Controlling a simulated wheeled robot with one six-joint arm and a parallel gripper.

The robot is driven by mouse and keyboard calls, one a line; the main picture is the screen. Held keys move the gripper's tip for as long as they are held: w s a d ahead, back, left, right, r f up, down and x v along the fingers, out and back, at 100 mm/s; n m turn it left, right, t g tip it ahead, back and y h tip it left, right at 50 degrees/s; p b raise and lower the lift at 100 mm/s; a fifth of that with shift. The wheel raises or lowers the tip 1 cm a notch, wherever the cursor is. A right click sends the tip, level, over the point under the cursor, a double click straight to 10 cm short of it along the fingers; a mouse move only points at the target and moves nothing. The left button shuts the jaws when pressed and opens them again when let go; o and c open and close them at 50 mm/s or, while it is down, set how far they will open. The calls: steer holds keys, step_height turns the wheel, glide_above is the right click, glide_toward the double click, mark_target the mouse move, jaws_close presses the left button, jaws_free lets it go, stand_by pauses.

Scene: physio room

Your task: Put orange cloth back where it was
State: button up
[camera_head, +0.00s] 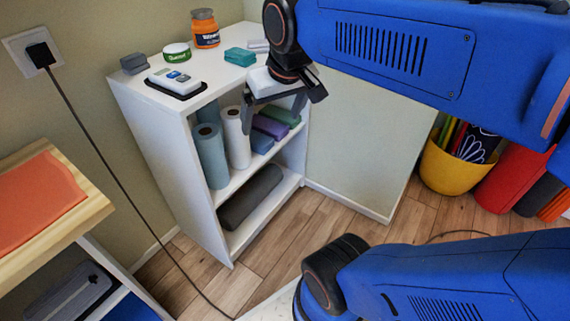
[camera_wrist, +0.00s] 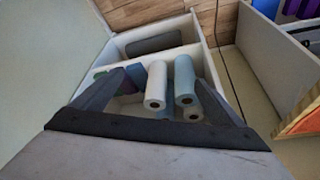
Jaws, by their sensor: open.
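The orange cloth (camera_head: 38,205) lies flat on the wooden top (camera_head: 95,207) of a low unit at the left of the head view. Its left part is cut off by the picture's edge. My gripper (camera_head: 274,112) is in front of the white shelf unit, well to the right of the cloth and apart from it. Its two fingers are spread with nothing between them. In the wrist view my gripper (camera_wrist: 165,82) points towards the shelf unit's open compartments, and the wooden top (camera_wrist: 298,112) shows at the right edge.
The white shelf unit (camera_head: 202,225) holds rolls (camera_head: 211,155), several coloured blocks (camera_head: 270,127) and a dark roller (camera_head: 250,197). An orange jar (camera_head: 205,30) and small items stand on top. A black cord (camera_head: 115,182) hangs between the units. A yellow bucket (camera_head: 450,170) stands right.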

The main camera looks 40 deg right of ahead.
steer(key=s+a+f+n, duration=0.1)
steer(key=s+a+f, duration=0.1)
steer(key=s+f, duration=0.6)
steer(key=shift+f, duration=0.25)
steer(key=shift+c, duration=0.7)
